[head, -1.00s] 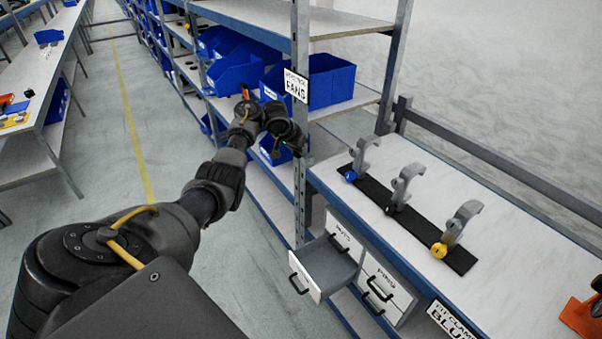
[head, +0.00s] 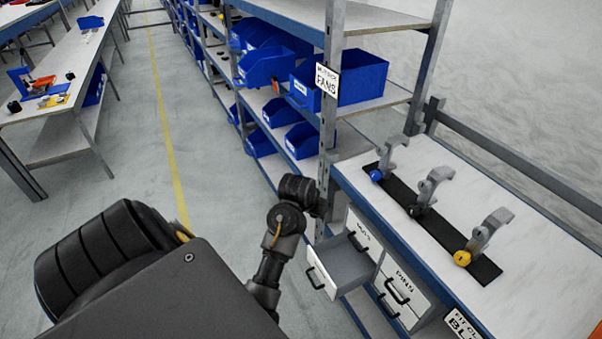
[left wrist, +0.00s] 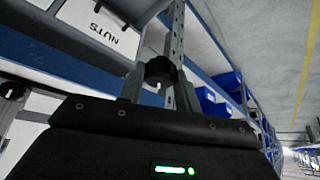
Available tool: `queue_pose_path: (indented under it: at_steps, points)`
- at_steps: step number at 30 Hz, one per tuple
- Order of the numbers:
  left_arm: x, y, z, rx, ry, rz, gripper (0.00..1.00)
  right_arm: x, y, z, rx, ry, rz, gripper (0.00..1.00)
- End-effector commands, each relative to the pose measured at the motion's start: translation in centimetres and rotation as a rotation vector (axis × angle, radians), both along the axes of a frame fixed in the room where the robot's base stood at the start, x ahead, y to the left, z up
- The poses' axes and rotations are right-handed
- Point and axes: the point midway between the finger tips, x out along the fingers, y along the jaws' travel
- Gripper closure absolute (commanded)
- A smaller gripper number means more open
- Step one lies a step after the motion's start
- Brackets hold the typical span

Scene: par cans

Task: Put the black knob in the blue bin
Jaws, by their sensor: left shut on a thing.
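A black knob (left wrist: 160,71) is held between the two fingers of my left gripper (left wrist: 160,88) in the left wrist view. In the head view my left arm's wrist is beside the shelf post, above the open drawer, and its fingers and the held knob are hidden. Blue bins stand on the shelves: a large one (head: 360,78) behind the FANS label, one to its left (head: 264,67), and smaller ones on the lower shelf (head: 281,112). A dark knob (head: 415,210) shows at the middle clamp on the bench. My right gripper is out of view.
The metal shelf post (head: 329,120) stands close to my left wrist. An open drawer (head: 343,264) juts from under the bench (head: 545,240). Clamps with blue (head: 376,176) and yellow (head: 462,258) knobs stand on a black strip. The aisle floor at left is clear.

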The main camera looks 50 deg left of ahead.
Motion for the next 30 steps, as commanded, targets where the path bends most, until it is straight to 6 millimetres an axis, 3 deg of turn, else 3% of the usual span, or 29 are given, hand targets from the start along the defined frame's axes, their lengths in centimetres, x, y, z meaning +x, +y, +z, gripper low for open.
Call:
queue_pose_path:
  at_steps: [1,6,9,12,19,30]
  points:
    - [-1.6,-3.0,-0.3,0.001,0.001,-0.047,0.89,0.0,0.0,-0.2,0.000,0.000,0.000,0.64]
    - [-6.7,-11.4,-1.6,0.008,0.003,-0.180,0.89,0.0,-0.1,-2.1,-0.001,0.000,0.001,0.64]
    - [-9.6,-14.9,-3.5,0.010,0.002,-0.231,0.89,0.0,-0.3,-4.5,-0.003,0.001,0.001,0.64]
    - [-11.8,-17.2,-5.5,0.007,-0.001,-0.260,0.89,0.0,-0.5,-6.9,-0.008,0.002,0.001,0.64]
    - [-14.0,-19.1,-7.8,0.003,-0.003,-0.279,0.89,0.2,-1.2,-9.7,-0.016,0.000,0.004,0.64]
    - [-14.5,-19.4,-7.9,0.004,-0.002,-0.280,0.89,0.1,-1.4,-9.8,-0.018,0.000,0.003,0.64]
